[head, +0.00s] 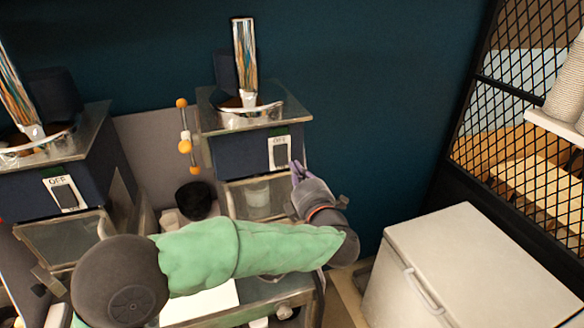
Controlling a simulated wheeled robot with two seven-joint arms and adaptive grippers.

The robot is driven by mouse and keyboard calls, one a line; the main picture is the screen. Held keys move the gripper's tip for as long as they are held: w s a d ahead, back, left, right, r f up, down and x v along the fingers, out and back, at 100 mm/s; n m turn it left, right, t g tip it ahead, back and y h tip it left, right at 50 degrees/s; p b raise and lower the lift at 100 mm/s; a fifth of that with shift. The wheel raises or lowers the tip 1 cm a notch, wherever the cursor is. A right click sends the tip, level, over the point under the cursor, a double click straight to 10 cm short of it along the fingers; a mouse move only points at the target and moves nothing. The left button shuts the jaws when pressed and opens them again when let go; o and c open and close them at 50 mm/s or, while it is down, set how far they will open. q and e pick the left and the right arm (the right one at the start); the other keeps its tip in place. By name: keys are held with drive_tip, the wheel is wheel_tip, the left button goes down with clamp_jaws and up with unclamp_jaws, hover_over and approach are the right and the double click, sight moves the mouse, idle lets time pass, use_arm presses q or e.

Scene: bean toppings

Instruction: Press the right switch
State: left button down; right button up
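The right switch (280,153) is a dark rocker on a white plate, on the front of the right dark-blue machine (238,155). My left gripper (298,171) has purple fingertips just below and right of this switch. The fingertips point up and look close together, but whether they are shut or touch the machine is unclear. A second switch (66,194), marked OFF, is on the left machine (30,190). My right gripper is out of view.
A stick with orange balls (184,140) stands between the machines. A white chest (480,265) stands at lower right, before a black mesh rack (515,110). The blue wall right of the machine is clear.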

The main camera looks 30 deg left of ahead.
use_arm(q)
drive_tip(key=v, duration=0.2)
drive_tip(key=r+v, duration=0.1)
drive_tip(key=v, duration=0.1)
drive_tip(key=shift+s+d+b, duration=0.15)
drive_tip(key=shift+d+b, duration=0.05)
drive_tip(key=shift+b, duration=0.2)
drive_tip(key=shift+s+d, duration=0.1)
drive_tip(key=shift+d, duration=0.05)
